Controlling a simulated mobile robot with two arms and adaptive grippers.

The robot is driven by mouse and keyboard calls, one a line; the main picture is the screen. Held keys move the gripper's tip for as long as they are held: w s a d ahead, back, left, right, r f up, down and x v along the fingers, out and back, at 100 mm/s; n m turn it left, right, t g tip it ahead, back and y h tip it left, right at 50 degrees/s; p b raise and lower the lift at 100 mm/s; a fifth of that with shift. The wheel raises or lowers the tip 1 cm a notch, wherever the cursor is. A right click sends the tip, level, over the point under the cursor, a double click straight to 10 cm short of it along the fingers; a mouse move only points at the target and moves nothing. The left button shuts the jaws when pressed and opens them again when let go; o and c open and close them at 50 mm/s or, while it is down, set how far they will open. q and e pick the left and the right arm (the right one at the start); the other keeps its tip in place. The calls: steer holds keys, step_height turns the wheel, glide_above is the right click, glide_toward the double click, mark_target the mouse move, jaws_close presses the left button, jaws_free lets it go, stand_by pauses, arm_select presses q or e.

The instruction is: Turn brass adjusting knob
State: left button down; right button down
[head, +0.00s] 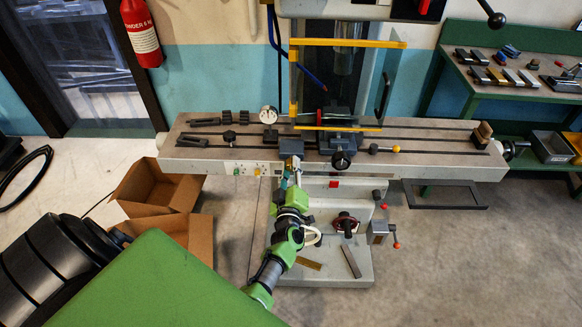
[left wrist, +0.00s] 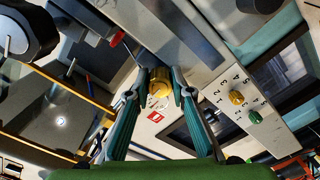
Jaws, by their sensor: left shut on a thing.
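The brass adjusting knob (left wrist: 159,88) shows in the left wrist view, at the front of the milling machine. My left gripper (left wrist: 160,92) is shut on it, with one teal finger on each side. In the head view my left gripper (head: 293,176) reaches up to the front edge of the machine table (head: 220,154), just below a dark block. The knob itself is hidden or too small to make out there. My right gripper is in neither view.
A yellow-framed clear guard (head: 348,43) stands over the table, near a vise (head: 338,142). A panel with small yellow and green knobs (left wrist: 240,105) is close to my left gripper. Open cardboard boxes (head: 152,187) stand on the floor at left. A green tool bench (head: 510,85) is at right.

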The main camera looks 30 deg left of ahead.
arm_select(q)
steer(key=shift+f, duration=0.1)
steer(key=c, duration=1.8)
jaws_free()
